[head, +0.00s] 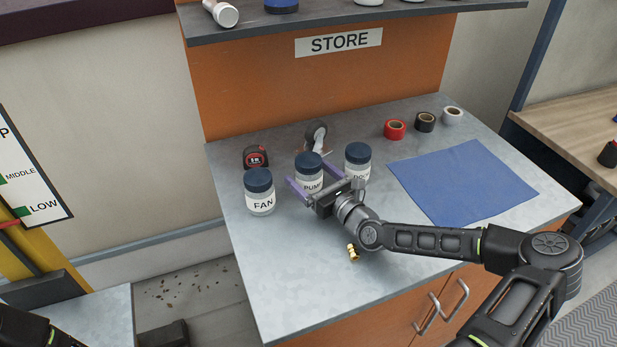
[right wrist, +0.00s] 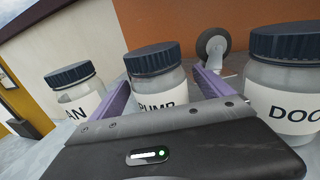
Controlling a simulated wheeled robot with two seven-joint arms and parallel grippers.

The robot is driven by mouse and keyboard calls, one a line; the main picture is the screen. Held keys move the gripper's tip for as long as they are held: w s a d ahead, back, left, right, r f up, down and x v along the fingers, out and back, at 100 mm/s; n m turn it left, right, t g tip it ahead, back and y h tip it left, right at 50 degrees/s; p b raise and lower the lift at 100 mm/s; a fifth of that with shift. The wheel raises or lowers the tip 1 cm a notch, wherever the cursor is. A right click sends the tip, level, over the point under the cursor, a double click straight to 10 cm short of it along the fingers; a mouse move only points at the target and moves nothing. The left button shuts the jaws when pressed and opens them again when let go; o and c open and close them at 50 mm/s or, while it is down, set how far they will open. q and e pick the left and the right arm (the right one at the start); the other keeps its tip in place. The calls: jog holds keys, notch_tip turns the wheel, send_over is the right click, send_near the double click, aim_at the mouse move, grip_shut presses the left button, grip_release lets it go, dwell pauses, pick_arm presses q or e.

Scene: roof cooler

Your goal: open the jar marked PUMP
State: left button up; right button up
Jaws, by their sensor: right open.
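The jar marked PUMP (head: 309,170) stands upright on the grey bench top, with its dark blue lid on. My right gripper (head: 311,173) is open, its two purple fingers on either side of this jar at body height. In the right wrist view the PUMP jar (right wrist: 158,85) stands between the fingers (right wrist: 160,92); I cannot tell whether they touch it.
A caster wheel (head: 316,134) lies behind the PUMP jar and a tape measure (head: 256,157) behind FAN. A brass fitting (head: 353,253) lies near the front. A blue mat (head: 462,182) and tape rolls (head: 425,122) are at the right. The bench's front left is clear.

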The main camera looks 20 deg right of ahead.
jog(key=shift+c, duration=0.4)
jog(key=c, duration=1.4)
notch_tip(320, 180, up, 10)
dwell(0.3)
jog(key=o, duration=0.8)
grip_shut()
